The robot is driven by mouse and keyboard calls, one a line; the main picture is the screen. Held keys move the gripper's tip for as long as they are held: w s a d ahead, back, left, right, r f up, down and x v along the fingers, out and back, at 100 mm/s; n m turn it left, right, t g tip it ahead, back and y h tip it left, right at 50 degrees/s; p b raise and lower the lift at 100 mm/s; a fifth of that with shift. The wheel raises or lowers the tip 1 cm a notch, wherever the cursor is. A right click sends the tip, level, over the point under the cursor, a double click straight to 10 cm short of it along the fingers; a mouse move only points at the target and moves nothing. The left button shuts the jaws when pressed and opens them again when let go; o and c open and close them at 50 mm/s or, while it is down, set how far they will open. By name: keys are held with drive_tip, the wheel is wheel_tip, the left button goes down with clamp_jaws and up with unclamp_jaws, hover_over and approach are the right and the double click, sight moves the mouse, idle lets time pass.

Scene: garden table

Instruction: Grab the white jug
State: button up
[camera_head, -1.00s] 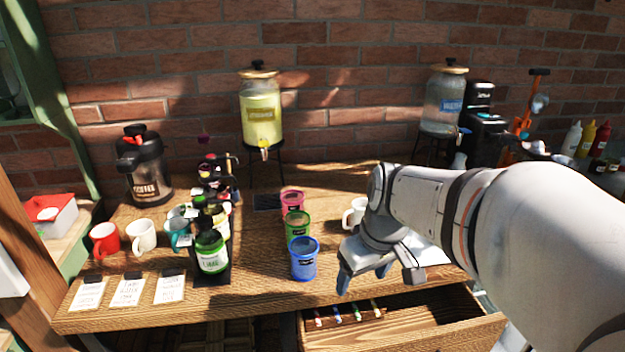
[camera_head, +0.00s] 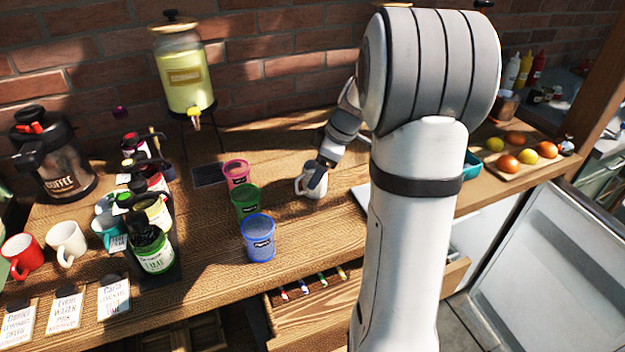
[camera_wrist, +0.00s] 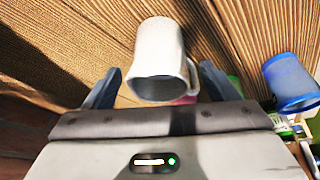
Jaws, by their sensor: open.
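The white jug (camera_head: 309,192) stands on the wooden table, right of the coloured cups, partly hidden by my gripper (camera_head: 318,174). In the wrist view the jug (camera_wrist: 160,52) lies ahead of my open gripper (camera_wrist: 160,86), with one finger on each side. Its open rim faces the camera and its handle is on the right, near the right finger. I cannot tell whether either finger touches it. A second white mug (camera_head: 67,243) stands at the far left.
Pink (camera_head: 236,172), green (camera_head: 246,201) and blue (camera_head: 258,237) cups stand left of the jug. An open drawer (camera_head: 330,310) juts out at the front. A drink dispenser (camera_head: 183,75) stands behind. A food tray (camera_head: 518,165) is at the right.

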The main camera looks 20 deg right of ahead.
drive_tip(key=shift+x, duration=1.95)
drive_tip(key=shift+c, duration=0.6)
drive_tip(key=c, duration=1.1)
drive_tip(key=shift+c, duration=0.2)
drive_tip(key=shift+r, duration=0.1)
